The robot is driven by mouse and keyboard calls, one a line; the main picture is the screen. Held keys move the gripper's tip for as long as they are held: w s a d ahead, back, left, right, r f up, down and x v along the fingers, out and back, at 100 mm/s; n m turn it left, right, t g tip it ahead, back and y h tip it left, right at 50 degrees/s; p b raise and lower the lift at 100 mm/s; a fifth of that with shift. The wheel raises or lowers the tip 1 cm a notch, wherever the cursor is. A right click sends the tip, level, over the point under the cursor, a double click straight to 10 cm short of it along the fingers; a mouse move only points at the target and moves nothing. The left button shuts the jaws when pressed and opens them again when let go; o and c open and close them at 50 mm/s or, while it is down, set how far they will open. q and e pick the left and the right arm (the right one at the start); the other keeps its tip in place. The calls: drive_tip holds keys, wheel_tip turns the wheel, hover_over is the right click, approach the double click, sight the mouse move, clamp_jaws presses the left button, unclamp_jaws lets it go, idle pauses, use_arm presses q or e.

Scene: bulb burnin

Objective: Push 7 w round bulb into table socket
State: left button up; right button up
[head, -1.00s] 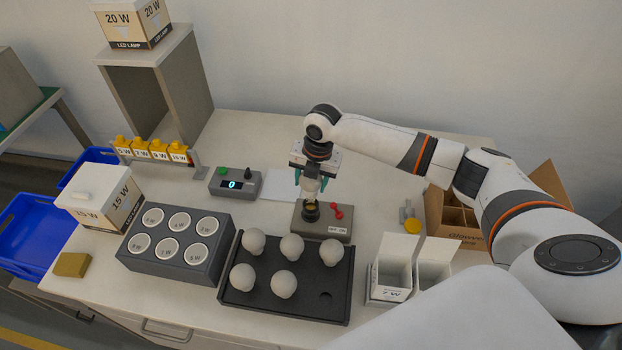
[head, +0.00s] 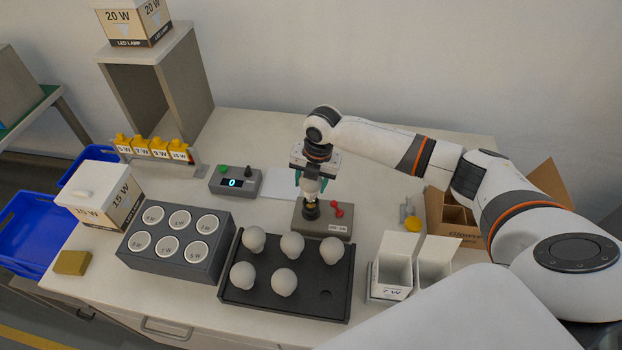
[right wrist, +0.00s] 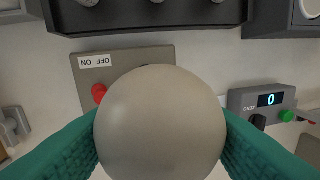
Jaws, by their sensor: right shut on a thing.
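My right gripper (head: 311,182) points down over the table socket (head: 310,209) and is shut on a round bulb (right wrist: 160,125). In the right wrist view the pale globe fills the middle, between the two teal fingers. In the head view the bulb (head: 312,187) is upright, its lower end at the black socket on the grey switch box (head: 324,228). I cannot tell how deep the base sits, and no wattage mark shows on the bulb. My left gripper is not in view.
A black tray (head: 229,292) with several round bulbs and one empty hollow lies in front. A red switch (head: 337,210) sits beside the socket. A meter (head: 236,181) reading 0 stands left. A grey block (head: 128,255) with labelled wells and open white cartons (head: 394,268) flank the tray.

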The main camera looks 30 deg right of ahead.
drive_tip(key=shift+f+b, duration=0.7)
drive_tip(key=shift+f, duration=0.75)
drive_tip(key=o, duration=1)
drive_tip(key=shift+o, duration=0.2)
drive_tip(key=shift+r, duration=0.1)
drive_tip(key=r, duration=0.4)
drive_tip(key=r+b, duration=0.1)
drive_tip(key=r, duration=0.3)
drive_tip(key=s+d+r+b, duration=0.1)
drive_tip(key=r, duration=0.2)
drive_tip(key=shift+r, duration=0.4)
drive_tip(key=shift+d, duration=0.1)
drive_tip(key=shift+f, duration=0.1)
